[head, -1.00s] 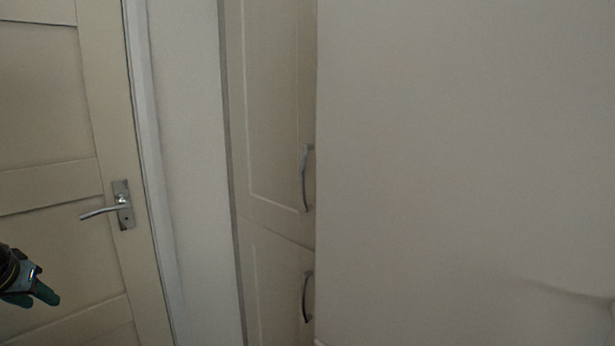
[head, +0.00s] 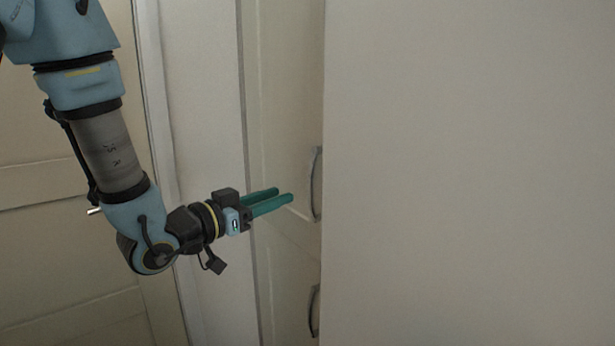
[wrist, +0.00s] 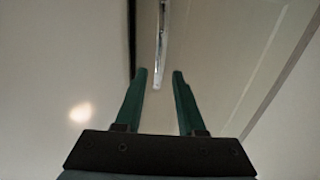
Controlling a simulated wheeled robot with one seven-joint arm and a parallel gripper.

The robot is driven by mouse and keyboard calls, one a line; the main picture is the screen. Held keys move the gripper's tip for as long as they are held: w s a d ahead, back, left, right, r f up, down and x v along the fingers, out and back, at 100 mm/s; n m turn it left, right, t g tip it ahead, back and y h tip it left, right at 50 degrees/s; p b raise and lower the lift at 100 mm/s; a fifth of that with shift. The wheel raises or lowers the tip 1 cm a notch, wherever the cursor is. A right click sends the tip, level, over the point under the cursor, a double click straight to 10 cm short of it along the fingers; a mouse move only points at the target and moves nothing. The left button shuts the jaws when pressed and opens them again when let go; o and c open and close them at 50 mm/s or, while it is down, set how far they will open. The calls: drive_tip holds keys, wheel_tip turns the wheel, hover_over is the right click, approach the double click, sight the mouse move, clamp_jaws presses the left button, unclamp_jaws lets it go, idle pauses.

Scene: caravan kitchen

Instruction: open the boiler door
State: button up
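A tall cream cupboard has an upper door (head: 287,110) with a curved metal handle (head: 316,184) at its right edge. A lower door (head: 290,285) has a similar handle (head: 313,311). Nothing in the frames marks which one is the boiler door. My gripper (head: 284,193) is open, its two green fingers pointing right at the upper door, a little left of the upper handle. In the wrist view, a metal handle (wrist: 161,45) lies ahead, between the lines of the spread fingers (wrist: 159,74).
A plain pale wall or panel (head: 470,170) fills the right side, close beside the handles. A cream panelled door (head: 50,240) is at the left behind my arm, its lever mostly hidden. A narrow pale wall strip (head: 205,110) stands between.

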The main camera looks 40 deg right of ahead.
drive_tip(key=d+p, duration=0.3)
drive_tip(key=d, duration=0.6)
drive_tip(key=shift+w+p, duration=0.3)
drive_tip(key=shift+w, duration=0.15)
clamp_jaws()
idle(0.8)
